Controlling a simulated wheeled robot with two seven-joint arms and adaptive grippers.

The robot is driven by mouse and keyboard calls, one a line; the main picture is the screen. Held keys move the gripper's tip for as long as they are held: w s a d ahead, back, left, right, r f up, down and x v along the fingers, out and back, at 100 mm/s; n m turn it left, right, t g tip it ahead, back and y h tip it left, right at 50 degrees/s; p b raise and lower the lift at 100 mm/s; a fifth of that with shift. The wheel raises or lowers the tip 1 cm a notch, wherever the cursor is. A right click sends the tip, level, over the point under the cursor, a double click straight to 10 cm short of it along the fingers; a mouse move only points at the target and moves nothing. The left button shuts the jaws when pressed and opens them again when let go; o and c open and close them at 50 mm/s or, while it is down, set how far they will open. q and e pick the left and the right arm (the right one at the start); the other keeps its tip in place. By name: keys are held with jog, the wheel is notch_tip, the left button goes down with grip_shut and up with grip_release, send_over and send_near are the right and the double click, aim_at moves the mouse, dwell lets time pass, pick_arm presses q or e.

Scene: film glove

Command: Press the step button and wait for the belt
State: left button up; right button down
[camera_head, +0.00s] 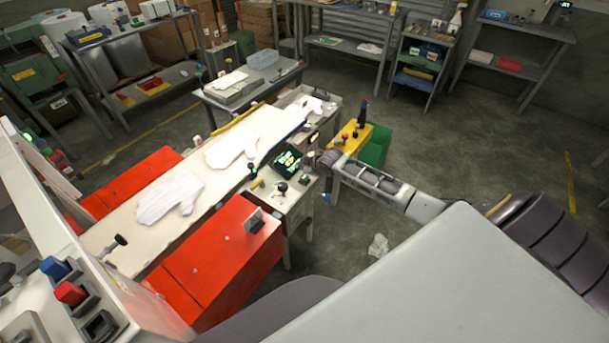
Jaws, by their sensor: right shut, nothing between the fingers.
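A small control box (290,203) stands beside the belt, with a dark knob-like button (283,187) and a small green-topped one (304,179) on its top. I cannot tell which is the step button. The pale belt (215,180) carries white gloves, one in front (170,197) and one farther back (231,148). My right arm reaches in from the right, and my right gripper (322,160) is shut and empty near the far right side of the box. I cannot tell whether it touches anything. My left gripper is not in view.
Red guards (225,255) flank the belt. A dark tray of small items (286,161) sits beside the control box. A yellow stand (352,135) and green bin (376,147) are just behind my right gripper. A panel with blue (54,267) and red (70,292) switches is at lower left.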

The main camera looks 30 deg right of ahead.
jog(key=shift+r+p, duration=0.9)
jog(key=shift+r, duration=0.4)
jog(key=shift+f, duration=0.1)
